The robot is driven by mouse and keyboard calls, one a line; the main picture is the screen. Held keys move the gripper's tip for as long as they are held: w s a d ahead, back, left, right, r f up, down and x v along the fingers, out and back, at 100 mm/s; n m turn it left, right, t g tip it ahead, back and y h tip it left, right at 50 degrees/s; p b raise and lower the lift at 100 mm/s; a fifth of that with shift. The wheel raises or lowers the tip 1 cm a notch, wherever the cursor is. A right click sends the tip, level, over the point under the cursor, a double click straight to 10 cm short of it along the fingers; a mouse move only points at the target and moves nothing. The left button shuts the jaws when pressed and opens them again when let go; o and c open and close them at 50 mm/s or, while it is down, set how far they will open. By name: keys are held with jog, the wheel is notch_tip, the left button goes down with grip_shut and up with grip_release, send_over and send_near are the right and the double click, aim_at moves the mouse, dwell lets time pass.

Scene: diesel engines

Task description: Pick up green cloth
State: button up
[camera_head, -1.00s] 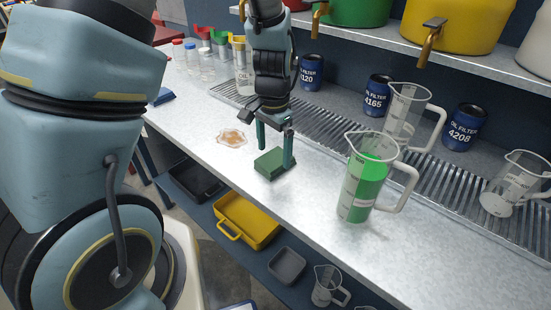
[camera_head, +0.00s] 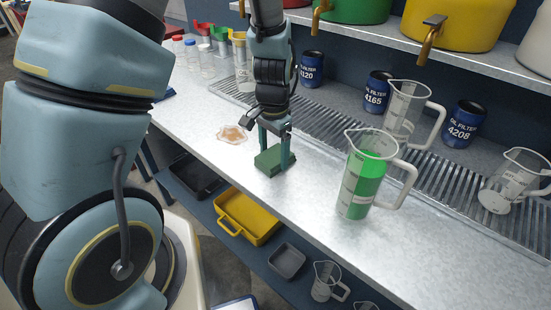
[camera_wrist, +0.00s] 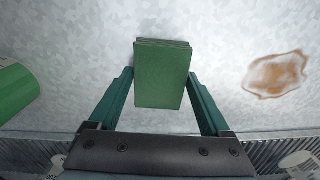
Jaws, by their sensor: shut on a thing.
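The green cloth (camera_head: 272,161) is a folded, block-like square on the metal bench, near its front edge. My gripper (camera_head: 272,152) is directly above it, pointing down, with its fingers shut on the cloth's sides. In the wrist view the cloth (camera_wrist: 162,75) lies between the fingertips of my gripper (camera_wrist: 160,80). The cloth's underside is hidden, so I cannot tell whether it still touches the bench.
A jug of green liquid (camera_head: 362,180) stands right of the cloth. A brown spill (camera_head: 232,134) lies to its left. Behind are a drain grate (camera_head: 335,137), empty jugs and blue oil filters (camera_head: 377,92). A shelf (camera_head: 400,42) overhangs the back.

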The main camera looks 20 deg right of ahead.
aim_at(274, 156)
jog(key=shift+c, duration=1.1)
jog(key=shift+r, duration=0.1)
notch_tip(274, 156, up, 10)
jog(key=b, duration=0.2)
